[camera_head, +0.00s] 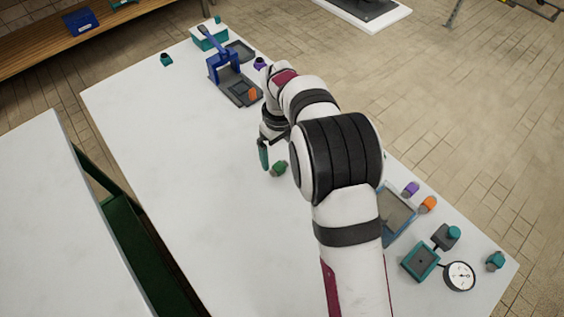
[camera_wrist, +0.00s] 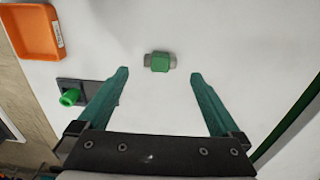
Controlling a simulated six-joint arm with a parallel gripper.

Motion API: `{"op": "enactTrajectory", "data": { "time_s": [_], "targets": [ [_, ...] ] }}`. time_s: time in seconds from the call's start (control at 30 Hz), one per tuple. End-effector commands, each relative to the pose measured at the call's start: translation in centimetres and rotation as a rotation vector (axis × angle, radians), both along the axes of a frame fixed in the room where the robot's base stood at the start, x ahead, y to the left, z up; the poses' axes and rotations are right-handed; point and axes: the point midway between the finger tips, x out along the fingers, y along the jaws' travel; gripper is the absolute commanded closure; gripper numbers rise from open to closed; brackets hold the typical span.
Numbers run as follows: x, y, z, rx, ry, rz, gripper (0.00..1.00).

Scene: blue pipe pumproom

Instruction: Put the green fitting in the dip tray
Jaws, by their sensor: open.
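The green fitting (camera_wrist: 160,62) has a green middle and grey ends. It lies on the white table in the wrist view, just beyond and between my fingertips, apart from both. It also shows in the head view (camera_head: 279,168), right beside my gripper (camera_head: 264,154). My gripper (camera_wrist: 159,75) is open and empty, with its teal fingers spread either side of the fitting's line. An orange tray (camera_wrist: 33,37) sits at the upper left of the wrist view. A blue-rimmed tray (camera_head: 389,239) is partly hidden by my arm in the head view. I cannot tell which is the dip tray.
A dark block with a green peg (camera_wrist: 70,97) stands left of my fingers. A blue press (camera_head: 224,66) stands at the far end. Purple (camera_head: 411,188) and orange (camera_head: 428,204) fittings and a dial gauge (camera_head: 459,276) are at the right. The table's left side is clear.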

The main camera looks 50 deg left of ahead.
Motion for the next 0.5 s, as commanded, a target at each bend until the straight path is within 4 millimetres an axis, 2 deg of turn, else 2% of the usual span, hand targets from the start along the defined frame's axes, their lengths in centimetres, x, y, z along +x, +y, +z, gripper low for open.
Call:
{"op": "enactTrajectory", "data": {
  "time_s": [0.3,0.5],
  "targets": [
    [-0.1,0.4,-5.3,0.002,0.001,-0.002,0.00],
    [-0.1,0.4,-6.0,0.005,-0.001,-0.002,0.00]
  ]
}}
